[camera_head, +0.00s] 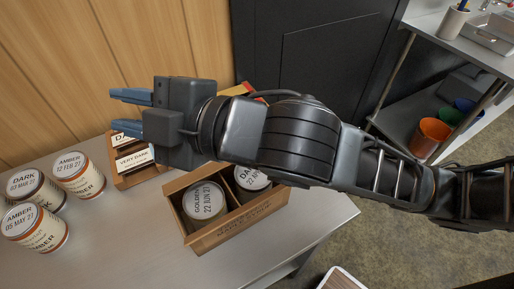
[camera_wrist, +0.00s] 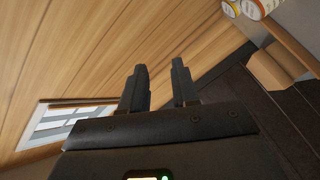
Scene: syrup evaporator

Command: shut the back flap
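No back flap can be made out for certain in either view. My gripper (camera_head: 125,112) is open and empty, its two blue fingers pointing left towards the wood-panelled wall. In the wrist view my gripper (camera_wrist: 160,85) shows a clear gap between its dark fingers. My arm hides the box's back side.
Several amber and dark jars (camera_head: 82,176) stand at the table's left. A wooden card holder (camera_head: 135,175) is below my gripper. A metal shelf (camera_head: 468,55) with coloured cups is at right. Bare table (camera_head: 120,245) lies in front. The wrist view shows a framed panel (camera_wrist: 62,124) on the wall.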

